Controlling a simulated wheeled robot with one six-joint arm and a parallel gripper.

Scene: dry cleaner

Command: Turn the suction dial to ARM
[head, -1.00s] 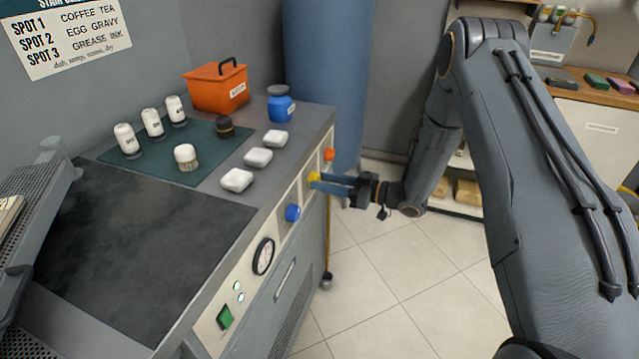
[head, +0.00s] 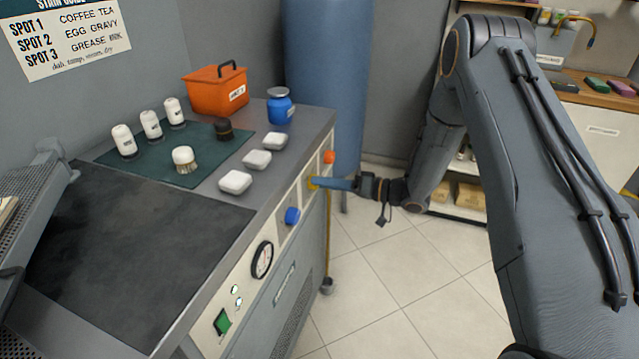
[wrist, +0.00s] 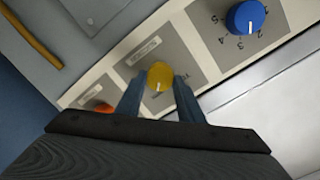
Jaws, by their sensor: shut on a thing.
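A yellow dial (wrist: 160,73) sits on a grey plate of the cream front panel, between my two blue fingers in the wrist view. Its white pointer mark faces the bottom of that view, toward my wrist. Lettering beside the dial is partly hidden by the right finger, and the plate's label is too blurred to read. My gripper (wrist: 159,81) is shut on the yellow dial. In the head view my gripper (head: 318,182) reaches the panel from the right and covers most of the yellow dial (head: 312,182).
A blue numbered dial (head: 292,215) and an orange knob (head: 329,157) flank the yellow dial on the panel. A gauge (head: 262,259) and a green switch (head: 222,321) are nearer. Bottles and white blocks stand on the worktop. The tiled floor (head: 390,275) is clear.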

